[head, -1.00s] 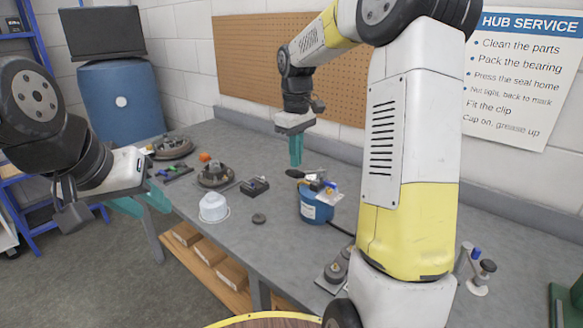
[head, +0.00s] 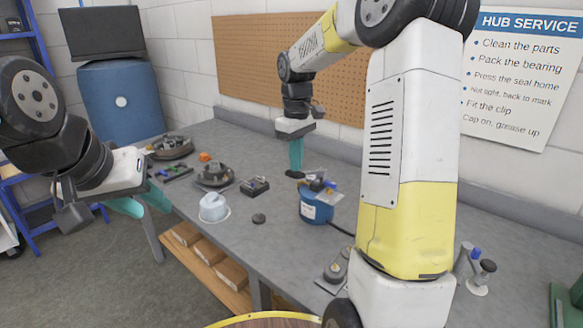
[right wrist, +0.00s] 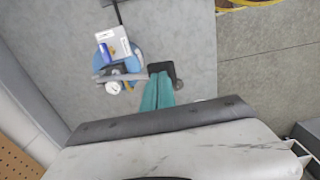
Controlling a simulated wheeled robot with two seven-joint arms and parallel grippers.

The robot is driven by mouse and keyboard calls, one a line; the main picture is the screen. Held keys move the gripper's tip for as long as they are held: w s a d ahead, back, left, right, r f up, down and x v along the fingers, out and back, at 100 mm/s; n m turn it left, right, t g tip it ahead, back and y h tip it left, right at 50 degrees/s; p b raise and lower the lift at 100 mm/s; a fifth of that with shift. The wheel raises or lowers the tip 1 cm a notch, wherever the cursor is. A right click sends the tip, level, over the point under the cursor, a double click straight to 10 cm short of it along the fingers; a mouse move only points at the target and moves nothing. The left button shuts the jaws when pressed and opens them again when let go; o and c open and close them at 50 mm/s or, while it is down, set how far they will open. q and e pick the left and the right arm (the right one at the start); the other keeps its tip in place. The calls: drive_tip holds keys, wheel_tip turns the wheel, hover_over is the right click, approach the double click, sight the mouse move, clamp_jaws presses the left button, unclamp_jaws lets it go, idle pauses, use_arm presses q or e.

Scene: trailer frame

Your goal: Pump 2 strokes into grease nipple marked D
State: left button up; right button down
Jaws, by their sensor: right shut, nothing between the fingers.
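A blue grease bucket (head: 314,211) with a white label stands on the bench, with small fittings and a black-ended lever (head: 295,174) on top. The bucket also shows in the right wrist view (right wrist: 134,62), with a round gauge (right wrist: 113,88) and the black lever end (right wrist: 159,67). My right gripper (head: 296,168) is shut and empty, pointing down, its fingertips at or just above the black lever end; contact cannot be told. My left gripper (head: 142,204) is open and empty off the bench's left front edge. No nipple marked D can be read.
A white dome-shaped part (head: 213,208), a black puck (head: 259,218), a dark box (head: 255,186) and hub parts (head: 214,176) lie left of the bucket. A plate with knobs (head: 335,270) and a small stand (head: 480,270) are nearer right. A black hose runs from the bucket.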

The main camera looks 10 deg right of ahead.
sight(293, 178)
drive_tip(key=shift+s+a+f, duration=0.15)
drive_tip(key=shift+f, duration=0.45)
drive_tip(key=shift+s+a+f, duration=0.1)
drive_tip(key=shift+a+f, duration=0.05)
drive_tip(key=shift+f, duration=0.45)
drive_tip(key=shift+s+a+f, duration=0.1)
drive_tip(key=shift+a+f, duration=0.05)
drive_tip(key=shift+f, duration=2.3)
